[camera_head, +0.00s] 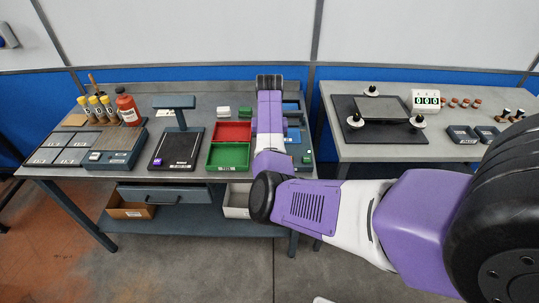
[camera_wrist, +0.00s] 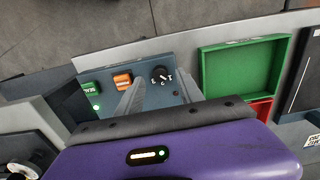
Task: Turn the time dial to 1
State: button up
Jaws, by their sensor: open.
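The time dial (camera_wrist: 160,73) is a small black round knob with a white mark, on a blue-grey control box (camera_wrist: 113,66) in the wrist view. The lettering around it is too small to read surely. My gripper (camera_wrist: 160,78) is open, with one grey finger to the left of the dial and one to the right. I cannot tell whether either finger touches it. In the head view my arm covers most of the box, and the dial and fingers are hidden there.
An orange switch (camera_wrist: 122,80) and a green button (camera_wrist: 90,87) sit left of the dial on the box. A green tray (camera_wrist: 240,67) stands close on the right. The head view shows a red tray (camera_head: 231,132) beside my arm and a scale-like stand (camera_head: 178,146) further left.

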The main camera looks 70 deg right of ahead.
jog(key=shift+r, duration=2.75)
